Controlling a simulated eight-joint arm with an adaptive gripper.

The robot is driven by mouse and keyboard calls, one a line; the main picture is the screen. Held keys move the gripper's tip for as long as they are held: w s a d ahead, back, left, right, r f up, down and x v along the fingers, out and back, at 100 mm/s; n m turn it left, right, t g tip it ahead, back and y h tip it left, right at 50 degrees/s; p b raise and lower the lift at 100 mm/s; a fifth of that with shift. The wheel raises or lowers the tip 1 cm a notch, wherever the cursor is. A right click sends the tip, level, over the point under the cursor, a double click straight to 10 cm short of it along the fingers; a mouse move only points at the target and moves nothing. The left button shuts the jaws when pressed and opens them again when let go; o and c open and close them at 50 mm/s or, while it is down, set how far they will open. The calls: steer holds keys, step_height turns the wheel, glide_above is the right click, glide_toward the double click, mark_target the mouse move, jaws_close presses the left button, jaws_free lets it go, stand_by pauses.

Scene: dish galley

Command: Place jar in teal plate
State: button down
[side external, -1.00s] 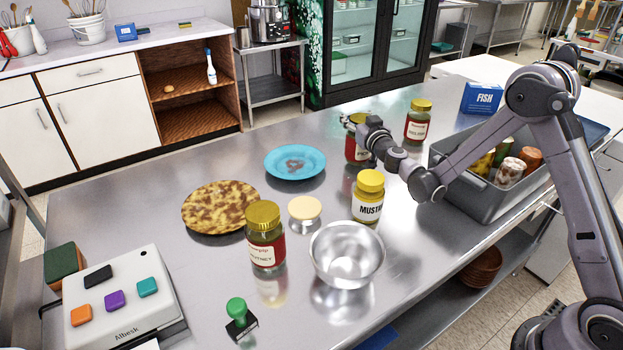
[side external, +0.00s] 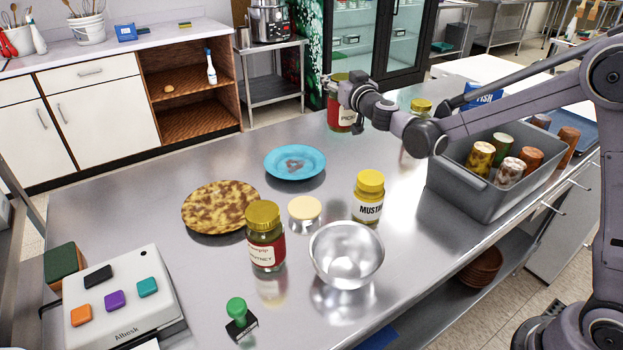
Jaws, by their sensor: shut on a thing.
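The teal plate (side external: 312,161) lies flat on the steel table, left of my gripper, with a reddish-brown mark at its middle. My gripper (side external: 343,95) is shut on a jar (side external: 341,117) with a red label and greenish lid, held up in the air beyond and right of the plate. The gripper partly covers the jar's top. A chutney jar (side external: 265,237) with a gold lid stands at the front. A mustard jar (side external: 368,196) with a yellow lid stands right of the plate. Another yellow-lidded jar (side external: 421,106) stands behind my arm, mostly hidden.
A brown mottled plate (side external: 220,206), a cream-topped round item (side external: 304,208) and a steel bowl (side external: 346,255) stand near the teal plate. A grey bin (side external: 465,192) of cans is at right. The table behind the teal plate is clear.

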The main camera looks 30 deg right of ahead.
steer(key=w+a+f, duration=0.4)
steer(key=a+f, duration=0.5)
steer(key=f, duration=0.1)
steer(key=shift+w+a+f, duration=0.2)
steer(key=shift+w+a, duration=0.1)
steer(key=shift+w, duration=0.05)
steer(key=shift+f, duration=0.6)
steer(key=shift+c, duration=2.4)
jaws_free()
steer(key=shift+r, duration=0.1)
steer(key=r+v, duration=0.1)
steer(key=v, duration=1.1)
